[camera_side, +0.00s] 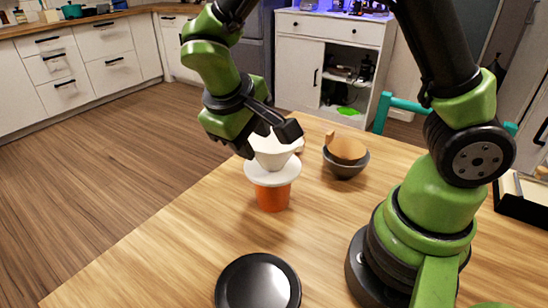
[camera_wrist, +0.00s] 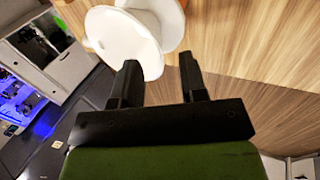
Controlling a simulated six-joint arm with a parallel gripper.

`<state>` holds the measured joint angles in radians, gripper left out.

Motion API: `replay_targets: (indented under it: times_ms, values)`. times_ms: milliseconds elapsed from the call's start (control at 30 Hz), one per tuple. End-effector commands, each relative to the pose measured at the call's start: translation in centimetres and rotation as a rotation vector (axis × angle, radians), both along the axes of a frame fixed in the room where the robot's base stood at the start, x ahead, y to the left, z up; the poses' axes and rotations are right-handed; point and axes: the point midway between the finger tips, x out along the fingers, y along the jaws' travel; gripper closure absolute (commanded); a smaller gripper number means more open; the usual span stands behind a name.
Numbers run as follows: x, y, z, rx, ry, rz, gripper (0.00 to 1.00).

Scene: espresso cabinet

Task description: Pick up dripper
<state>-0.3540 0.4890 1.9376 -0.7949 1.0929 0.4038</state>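The white dripper (camera_side: 272,160) is a cone on a wide flange and stands upright on an orange cup (camera_side: 273,198) on the wooden table. My gripper (camera_side: 268,138) is open at the dripper's upper part, coming from the upper left. In the wrist view, the dripper (camera_wrist: 128,38) is at the top left, beyond my gripper (camera_wrist: 160,68). The left finger overlaps its edge, and the right finger is over bare wood. The fingers are apart and do not visibly clamp it. Contact cannot be told. Part of the dripper's top is hidden behind the gripper in the side view.
A dark bowl (camera_side: 346,165) with brown paper filters (camera_side: 345,149) stands right of the dripper. A black round plate (camera_side: 258,285) lies near the front. A black tray (camera_side: 522,205) is at the right edge. The table's left front area is clear.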

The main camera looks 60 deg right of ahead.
Motion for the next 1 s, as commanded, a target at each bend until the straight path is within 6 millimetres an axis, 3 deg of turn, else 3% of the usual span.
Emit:
replay_targets:
  times_ms: [533, 833, 1000]
  values:
    - [0.4, -3.1, -5.9, 0.002, 0.003, -0.003, 0.61]
    - [0.4, -3.2, -6.4, 0.004, 0.000, -0.001, 0.61]
    - [0.4, -3.2, -6.4, 0.004, 0.001, -0.001, 1.00]
